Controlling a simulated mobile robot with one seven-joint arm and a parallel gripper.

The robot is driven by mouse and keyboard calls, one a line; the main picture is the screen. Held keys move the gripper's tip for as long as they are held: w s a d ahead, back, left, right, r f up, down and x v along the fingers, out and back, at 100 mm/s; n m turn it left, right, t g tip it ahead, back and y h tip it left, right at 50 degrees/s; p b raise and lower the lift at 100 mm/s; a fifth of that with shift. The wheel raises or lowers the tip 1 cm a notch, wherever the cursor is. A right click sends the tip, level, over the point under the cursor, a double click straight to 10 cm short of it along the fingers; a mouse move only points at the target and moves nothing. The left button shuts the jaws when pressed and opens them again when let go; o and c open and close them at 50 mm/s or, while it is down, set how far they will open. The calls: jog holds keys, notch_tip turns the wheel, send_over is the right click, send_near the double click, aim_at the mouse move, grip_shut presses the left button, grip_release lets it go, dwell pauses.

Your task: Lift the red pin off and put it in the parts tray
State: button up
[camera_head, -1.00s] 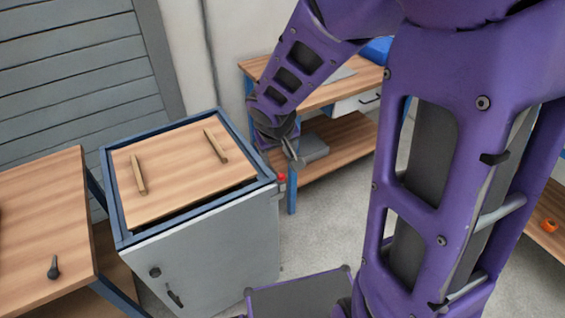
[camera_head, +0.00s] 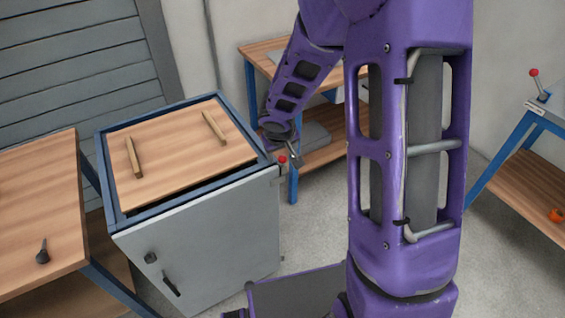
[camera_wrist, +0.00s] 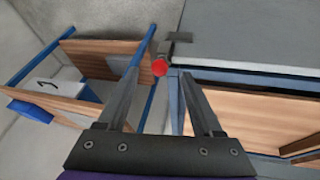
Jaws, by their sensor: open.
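The red pin (camera_head: 282,159) shows as a small red knob at the right rear corner of the grey cabinet. In the wrist view its round red head (camera_wrist: 159,68) lies between my two fingertips in the picture, beside a dark metal bracket (camera_wrist: 174,44). My gripper (camera_head: 294,154) is open and empty, close to the pin; it also fills the lower wrist view (camera_wrist: 161,76). I cannot tell whether the fingers are around the pin or still short of it. I cannot clearly identify the parts tray.
The grey cabinet (camera_head: 205,240) has a blue-framed top and a wooden lid (camera_head: 180,150) with two handles. A wooden bench (camera_head: 40,200) stands left. A back bench (camera_head: 262,50) has a grey item (camera_head: 315,134) on its lower shelf. Another red knob (camera_head: 534,72) stands right.

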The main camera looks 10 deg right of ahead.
aim_at(282, 158)
jog(key=x, duration=0.3)
jog(key=shift+w+f+b, duration=0.1)
jog(key=shift+w+b, duration=0.05)
jog(key=shift+b, duration=0.15)
jog(key=shift+c, duration=0.3)
grip_shut()
